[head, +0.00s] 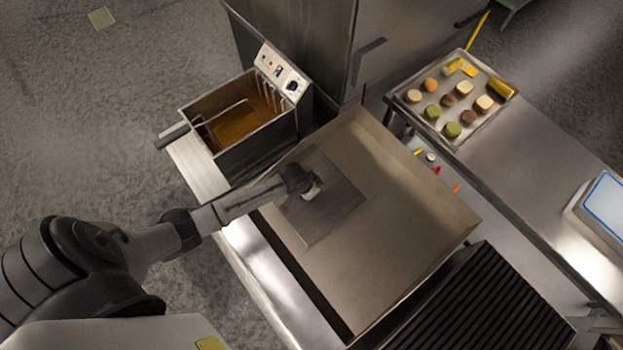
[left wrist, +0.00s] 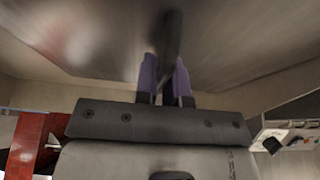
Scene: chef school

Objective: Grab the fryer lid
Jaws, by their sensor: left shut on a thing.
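The fryer lid (head: 335,215) is a flat grey metal sheet over the griddle area in the head view; whether it touches the surface below I cannot tell. My left gripper (head: 312,190) is at the lid's upper middle. In the left wrist view, the purple fingers of the gripper (left wrist: 165,80) are shut on the lid's dark handle (left wrist: 173,38), and the lid's grey face (left wrist: 240,35) spreads behind it. The fryer (head: 255,150) stands open at upper left, with brown oil and a wire basket inside. My right gripper is not in view.
The flat griddle (head: 410,195) has a raised back wall, and a ribbed grill (head: 490,305) sits beside it at lower right. A tray (head: 487,112) of several food pieces lies on the steel counter (head: 540,180). A tall metal cabinet (head: 310,50) stands behind the fryer.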

